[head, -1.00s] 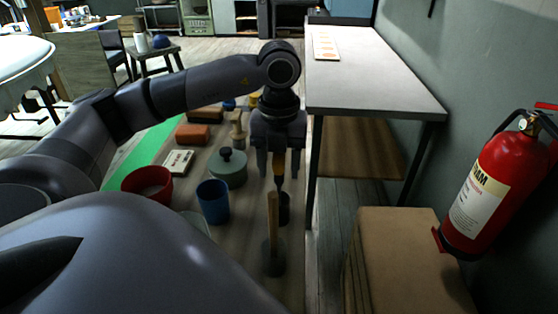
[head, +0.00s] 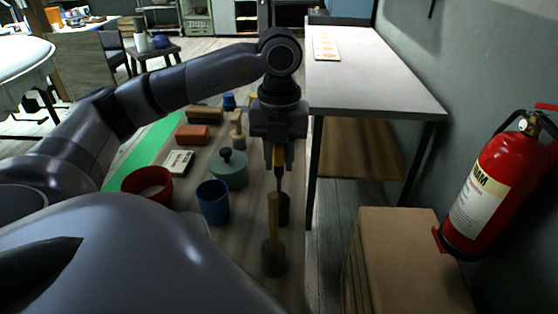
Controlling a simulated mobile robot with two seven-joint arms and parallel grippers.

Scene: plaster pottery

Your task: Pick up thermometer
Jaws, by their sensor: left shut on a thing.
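My left gripper (head: 278,160) points down over the right side of the table. Its jaws are shut on a slim upright thing with a yellow-orange grip, which looks like the thermometer (head: 278,158). Its thin dark stem runs down below the jaws toward a small dark cup (head: 284,208). I cannot tell whether the lower end is in the cup or behind its rim. In front stands a wooden-handled tool (head: 273,215) with a dark round base, partly overlapping the cup. My right gripper is out of view.
Left of the gripper are a blue cup (head: 213,200), a green lidded pot (head: 229,168), a red bowl (head: 148,184), a small labelled box (head: 179,162) and brick-coloured blocks (head: 192,134). A grey side table (head: 375,80), a cardboard box (head: 405,250) and a fire extinguisher (head: 492,190) stand to the right.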

